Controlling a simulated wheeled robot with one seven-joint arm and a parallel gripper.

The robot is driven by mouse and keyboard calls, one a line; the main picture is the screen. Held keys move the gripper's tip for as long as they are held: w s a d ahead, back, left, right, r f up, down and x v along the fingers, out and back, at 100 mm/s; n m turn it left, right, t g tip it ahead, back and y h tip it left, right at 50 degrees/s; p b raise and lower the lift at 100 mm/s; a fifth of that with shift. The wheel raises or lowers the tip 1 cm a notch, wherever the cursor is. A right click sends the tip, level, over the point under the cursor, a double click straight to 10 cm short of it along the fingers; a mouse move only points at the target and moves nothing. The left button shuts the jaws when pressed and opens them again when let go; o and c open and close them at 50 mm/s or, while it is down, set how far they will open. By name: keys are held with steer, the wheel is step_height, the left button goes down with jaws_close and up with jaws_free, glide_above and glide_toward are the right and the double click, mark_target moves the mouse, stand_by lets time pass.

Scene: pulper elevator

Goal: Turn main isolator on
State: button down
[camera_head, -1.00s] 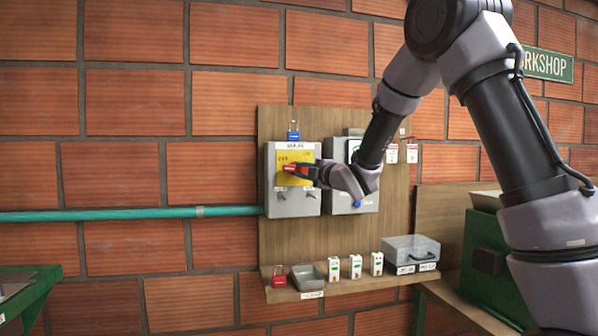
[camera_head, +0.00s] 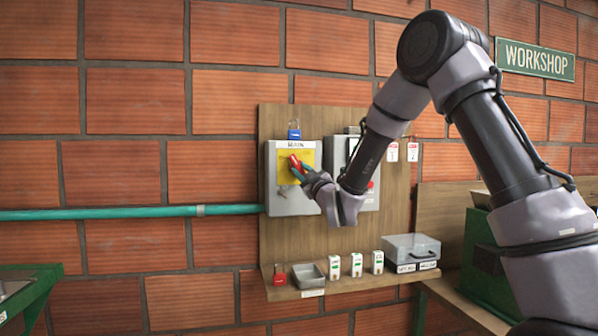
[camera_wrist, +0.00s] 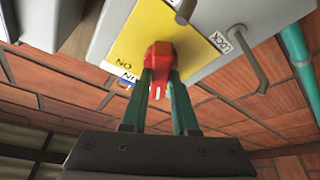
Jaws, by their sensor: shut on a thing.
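The main isolator is a grey box (camera_head: 283,203) on the wooden board, with a yellow plate (camera_head: 310,157) and a red rotary handle (camera_head: 294,161). The handle stands steeply tilted in the head view. My gripper (camera_head: 300,173) reaches it from the lower right, with its fingers on either side. In the wrist view the red handle (camera_wrist: 160,58) sits between the two green fingertips of my gripper (camera_wrist: 161,82), which are shut on it. An "ON" label (camera_wrist: 125,66) shows on the yellow plate there. The "OFF" label cannot be made out.
A blue padlock (camera_head: 294,133) is above the isolator. A second grey box (camera_head: 335,160) stands right beside it, partly hidden by my arm. A shelf (camera_head: 340,287) below holds a red padlock (camera_head: 279,277), a tray (camera_head: 307,274) and a clear-lidded box (camera_head: 411,249). A green pipe (camera_head: 130,213) enters from the left.

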steer(key=m+t+h, duration=0.1)
steer(key=m, duration=0.2)
steer(key=m+t+h, duration=0.1)
steer(key=m+h, duration=0.1)
steer(key=m, duration=0.1)
steer(key=m+h, duration=0.1)
steer(key=m, duration=0.2)
steer(key=shift+s+a+f+t, duration=0.1)
steer(key=shift+a+t, duration=0.2)
steer(key=shift+t, duration=0.1)
steer(key=shift+m, duration=0.3)
steer(key=c, duration=0.7)
jaws_free()
steer(key=shift+a, duration=0.1)
steer(key=shift+s, duration=0.1)
steer(key=v, duration=1)
steer(key=shift+s, duration=0.35)
